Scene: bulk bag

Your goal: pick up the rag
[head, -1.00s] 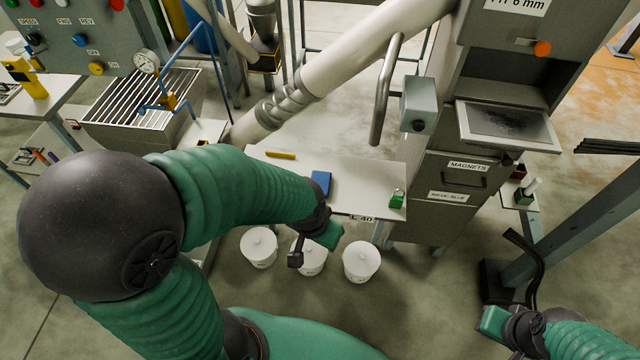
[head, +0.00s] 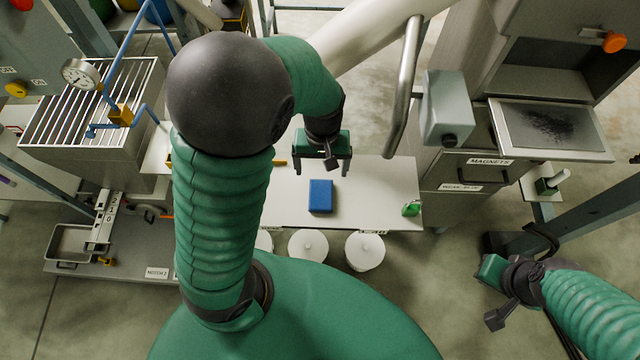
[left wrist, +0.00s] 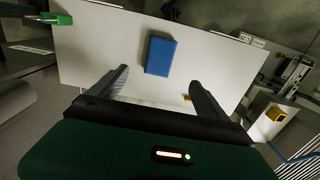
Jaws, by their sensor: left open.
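The rag is a blue folded block (head: 321,196) lying on the white table (head: 385,180) in the head view. It also shows in the left wrist view (left wrist: 160,55), ahead of the fingers and between their lines. My left gripper (head: 323,170) is open and empty, above the table and just behind the rag in the head view, apart from it. In the left wrist view its two fingers (left wrist: 160,88) are spread wide with bare table between them. My right gripper (head: 490,295) is at the lower right, away from the table; its jaw state is unclear.
A green padlock-like item (head: 411,208) sits at the table's right end. White lidded tubs (head: 365,250) stand before the table. A grey cabinet with a metal handle (head: 404,90) rises at right. A slanted pale pipe (head: 375,35) passes behind my left gripper.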

